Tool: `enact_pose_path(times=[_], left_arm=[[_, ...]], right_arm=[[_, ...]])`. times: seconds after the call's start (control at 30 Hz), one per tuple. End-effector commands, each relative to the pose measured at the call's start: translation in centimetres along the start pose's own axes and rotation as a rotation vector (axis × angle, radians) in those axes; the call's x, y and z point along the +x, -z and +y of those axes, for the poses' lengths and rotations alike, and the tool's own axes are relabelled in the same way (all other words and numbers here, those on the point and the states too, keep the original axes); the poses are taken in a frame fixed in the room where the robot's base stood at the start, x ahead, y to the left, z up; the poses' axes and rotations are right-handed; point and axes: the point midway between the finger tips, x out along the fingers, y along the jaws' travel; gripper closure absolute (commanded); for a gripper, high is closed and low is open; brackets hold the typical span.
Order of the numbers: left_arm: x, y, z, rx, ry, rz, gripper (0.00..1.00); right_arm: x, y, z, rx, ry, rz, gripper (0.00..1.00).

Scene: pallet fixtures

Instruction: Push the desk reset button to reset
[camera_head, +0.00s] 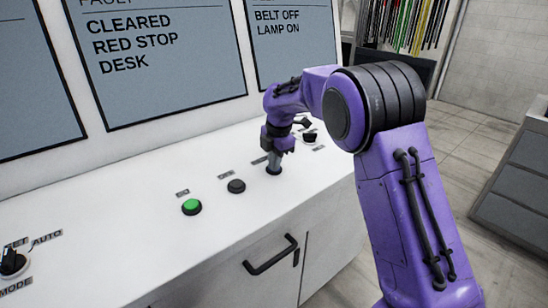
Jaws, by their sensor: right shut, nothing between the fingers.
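The white desk (120,230) has a row of round buttons on its top. A green button (192,206) is at the left of the row, and a black button (236,186) is right of it. My purple right arm comes in from the right. My right gripper (274,168) is shut and points down over a third dark button (274,171), which it partly covers. The fingertips look to be at or just above this button; I cannot tell if they touch. The small labels behind the buttons are too small to read. My left gripper is not in view.
A dark knob (311,136) is behind my right gripper. A mode selector knob (13,262) is at the far left. Grey screens (165,75) stand behind the desk, reading "CLEARED RED STOP DESK" and "BELT OFF LAMP ON". A black handle (271,256) is on the desk front.

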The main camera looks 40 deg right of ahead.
Motion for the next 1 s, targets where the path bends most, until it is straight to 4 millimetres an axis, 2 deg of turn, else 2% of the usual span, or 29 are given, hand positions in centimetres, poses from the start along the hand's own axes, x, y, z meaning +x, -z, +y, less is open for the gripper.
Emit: enact_pose_path(times=[0.03, 0.17, 0.2, 0.27, 0.4, 0.53, 0.7, 1.0], left_arm=[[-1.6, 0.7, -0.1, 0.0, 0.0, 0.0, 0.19], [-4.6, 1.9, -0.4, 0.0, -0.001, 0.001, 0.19], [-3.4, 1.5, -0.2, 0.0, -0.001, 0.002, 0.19], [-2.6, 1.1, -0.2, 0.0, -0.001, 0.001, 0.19], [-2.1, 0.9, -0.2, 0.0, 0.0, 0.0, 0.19], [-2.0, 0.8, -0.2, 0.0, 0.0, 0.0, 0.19], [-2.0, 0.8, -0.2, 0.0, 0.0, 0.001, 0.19], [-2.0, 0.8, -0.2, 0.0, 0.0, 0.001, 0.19]], right_arm=[[-1.6, 0.1, 0.0, -0.002, 0.004, 0.0, 1.0], [-5.3, 0.9, 0.4, -0.01, -0.011, -0.003, 1.0], [-5.1, 0.9, 0.4, -0.01, -0.016, -0.004, 1.0], [-6.3, 0.9, 0.4, -0.012, -0.019, -0.005, 1.0], [-9.8, 0.9, 0.5, -0.013, -0.019, -0.006, 1.0], [-12.4, 1.0, 0.5, -0.012, -0.018, -0.006, 1.0], [-14.0, 0.9, 0.5, -0.011, -0.016, -0.006, 1.0], [-14.2, 0.9, 0.5, -0.011, -0.016, -0.006, 1.0]])
